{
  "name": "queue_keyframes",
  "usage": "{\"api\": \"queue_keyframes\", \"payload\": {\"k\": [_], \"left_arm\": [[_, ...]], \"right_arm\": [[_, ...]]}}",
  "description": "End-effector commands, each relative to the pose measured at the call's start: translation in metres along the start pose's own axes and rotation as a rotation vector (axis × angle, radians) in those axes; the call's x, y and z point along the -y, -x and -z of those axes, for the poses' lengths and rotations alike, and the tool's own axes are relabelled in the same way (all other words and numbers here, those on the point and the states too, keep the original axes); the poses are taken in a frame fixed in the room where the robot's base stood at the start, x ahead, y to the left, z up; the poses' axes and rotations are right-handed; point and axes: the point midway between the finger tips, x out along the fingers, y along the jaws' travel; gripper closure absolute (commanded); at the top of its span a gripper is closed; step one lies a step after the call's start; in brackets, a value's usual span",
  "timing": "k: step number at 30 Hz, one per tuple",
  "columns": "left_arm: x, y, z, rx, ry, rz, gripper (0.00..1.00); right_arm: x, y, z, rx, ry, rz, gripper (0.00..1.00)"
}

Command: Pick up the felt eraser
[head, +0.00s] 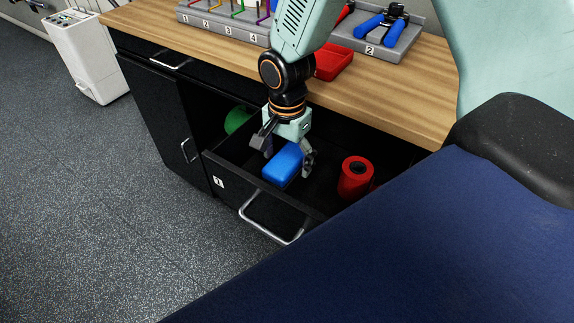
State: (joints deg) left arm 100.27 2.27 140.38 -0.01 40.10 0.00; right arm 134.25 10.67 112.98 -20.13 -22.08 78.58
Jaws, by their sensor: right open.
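The blue block that looks like the felt eraser (282,164) lies in the open drawer marked 1 (228,176). My right gripper (288,162) reaches down into the drawer from above. Its two fingers are spread on either side of the blue block, one at its left end and one at its right. I cannot tell whether the fingers touch it. My left gripper is not in the head view.
A red roll (355,178) stands in the drawer to the right, and a green round thing (238,119) sits at its left. The wooden worktop (180,45) above holds a red tray (333,62) and tool holders. A dark blue padded surface (430,240) fills the lower right.

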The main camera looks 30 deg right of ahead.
Motion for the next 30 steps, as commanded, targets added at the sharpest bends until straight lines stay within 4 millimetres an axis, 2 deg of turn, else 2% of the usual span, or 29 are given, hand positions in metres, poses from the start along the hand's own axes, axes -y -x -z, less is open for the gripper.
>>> {"api": "queue_keyframes", "payload": {"k": [1,8,27,30], "left_arm": [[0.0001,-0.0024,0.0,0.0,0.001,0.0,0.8],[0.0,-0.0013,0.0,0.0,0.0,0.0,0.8],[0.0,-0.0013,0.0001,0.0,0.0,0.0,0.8],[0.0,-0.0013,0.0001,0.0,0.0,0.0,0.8]], "right_arm": [[0.0004,-0.0054,0.0004,0.0,0.0,0.0,0.19],[0.0021,-0.0048,0.0023,-0.001,0.0,0.002,0.2],[0.0016,-0.005,0.0023,0.0,-0.001,0.0,0.74],[0.0014,-0.0051,0.0022,0.0,-0.001,0.0,0.78]]}}
